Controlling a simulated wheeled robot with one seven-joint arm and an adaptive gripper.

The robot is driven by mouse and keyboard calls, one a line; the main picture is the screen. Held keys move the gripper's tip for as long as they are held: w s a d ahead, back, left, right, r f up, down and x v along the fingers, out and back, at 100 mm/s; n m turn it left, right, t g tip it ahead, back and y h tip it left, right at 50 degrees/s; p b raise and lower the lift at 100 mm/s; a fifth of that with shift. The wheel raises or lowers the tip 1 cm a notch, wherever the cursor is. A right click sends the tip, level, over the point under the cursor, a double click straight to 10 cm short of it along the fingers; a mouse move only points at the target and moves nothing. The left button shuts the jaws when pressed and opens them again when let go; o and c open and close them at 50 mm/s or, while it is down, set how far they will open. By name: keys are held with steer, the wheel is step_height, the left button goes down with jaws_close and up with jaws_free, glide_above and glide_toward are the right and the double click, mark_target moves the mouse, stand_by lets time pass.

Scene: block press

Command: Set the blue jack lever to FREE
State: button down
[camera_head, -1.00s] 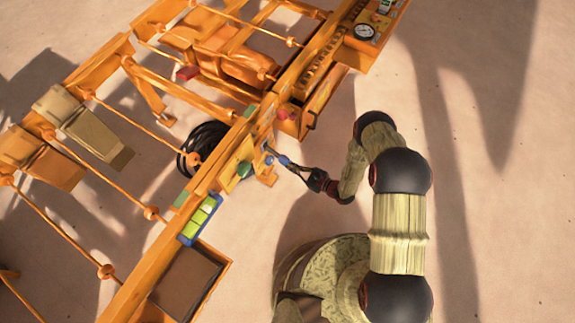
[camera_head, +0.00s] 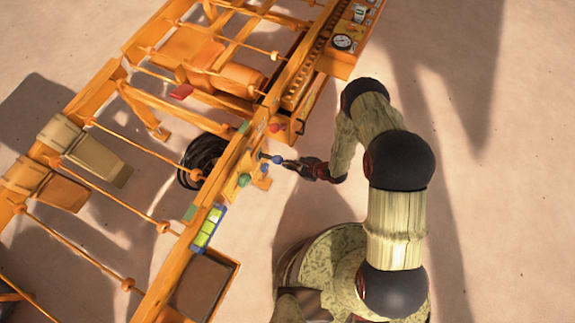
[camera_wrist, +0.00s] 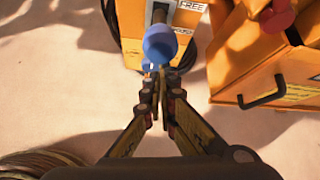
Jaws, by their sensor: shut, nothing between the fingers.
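The blue jack lever shows as a blue ball knob (camera_wrist: 160,45) on a dark stem in the wrist view, in front of an orange panel (camera_wrist: 133,48). In the head view the knob (camera_head: 278,160) is small, on the near side of the orange frame. A label reading FREE (camera_wrist: 191,6) sits at the panel's top right, above and right of the knob; a second label lower down is too small to read. My gripper (camera_wrist: 160,72) is shut with nothing between its fingers. Its tips are at the knob's near side; I cannot tell whether they touch it. My gripper also shows in the head view (camera_head: 288,163).
A green knob (camera_head: 244,180) and a second blue knob (camera_head: 264,168) are close by. A red knob (camera_head: 274,127) and an orange drawer with a dark handle (camera_wrist: 262,97) are to the right. A black coil (camera_head: 203,158) lies behind the frame. Open sandy floor lies in front.

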steer(key=shift+w+a+r, duration=0.15)
steer(key=shift+a+r, duration=0.05)
steer(key=shift+r, duration=0.7)
steer(key=shift+w+r+p, duration=0.15)
steer(key=shift+w+p, duration=0.1)
steer(key=shift+p, duration=0.05)
step_height(320, 180, down, 5)
steer(key=d+b, duration=0.3)
steer(key=b, duration=0.1)
steer(key=s+d+r+p, duration=0.3)
steer(key=s+d+r, duration=0.1)
steer(key=r, duration=0.5)
steer(key=shift+d, duration=0.45)
steer(key=shift+f, duration=0.1)
